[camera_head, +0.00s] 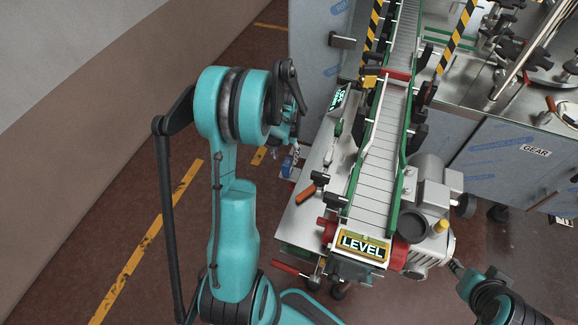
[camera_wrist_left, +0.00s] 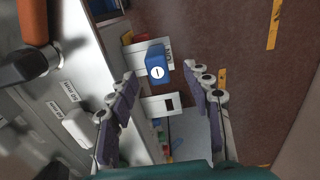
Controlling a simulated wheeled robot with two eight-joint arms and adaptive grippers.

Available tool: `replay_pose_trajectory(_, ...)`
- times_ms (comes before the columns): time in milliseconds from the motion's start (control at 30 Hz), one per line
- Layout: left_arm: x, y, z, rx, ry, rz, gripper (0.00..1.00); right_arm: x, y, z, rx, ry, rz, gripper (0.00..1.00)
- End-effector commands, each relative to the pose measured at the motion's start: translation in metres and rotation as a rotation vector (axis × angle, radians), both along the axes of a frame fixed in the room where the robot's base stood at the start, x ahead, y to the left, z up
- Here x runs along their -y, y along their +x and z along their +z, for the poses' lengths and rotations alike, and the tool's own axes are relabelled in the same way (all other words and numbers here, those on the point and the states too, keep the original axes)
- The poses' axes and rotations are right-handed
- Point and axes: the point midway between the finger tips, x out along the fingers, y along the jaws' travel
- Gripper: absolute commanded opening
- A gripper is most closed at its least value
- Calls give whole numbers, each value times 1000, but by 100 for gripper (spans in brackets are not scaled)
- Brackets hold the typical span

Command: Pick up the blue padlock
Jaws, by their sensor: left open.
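The blue padlock (camera_wrist_left: 155,62) shows in the left wrist view with a round white mark on its face, at a white labelled panel. Its shackle is not clear. My left gripper (camera_wrist_left: 159,75) is open and empty, its two fingers spread on either side of the padlock in the picture; the padlock appears beyond the fingertips. In the head view a small blue patch that looks like the padlock (camera_head: 287,167) shows just below my left gripper (camera_head: 292,143), at the left side of the conveyor's table. My right arm's end (camera_head: 457,267) shows at lower right, its fingers unclear.
A conveyor (camera_head: 378,150) with green rails and a LEVEL sign (camera_head: 363,246) stands right of my left arm. An orange-handled tool (camera_head: 307,194) lies on its side table. Steel cabinets (camera_head: 520,150) stand at right. Floor at left is clear.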

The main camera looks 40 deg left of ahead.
Motion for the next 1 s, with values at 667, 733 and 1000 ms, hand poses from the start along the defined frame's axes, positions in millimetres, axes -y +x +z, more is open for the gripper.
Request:
replay_pose_trajectory(667, 4, 8, -53, 2, 1, -1, 45, 0, 0, -11, 0, 0, 0, 40)
replay_pose_trajectory(733, 4, 8, -53, 2, 1, -1, 26, 0, 0, -11, 0, 0, 0, 40)
replay_pose_trajectory(1000, 4, 8, -53, 2, 1, -1, 0, 0, 0, -11, 0, 0, 0, 40)
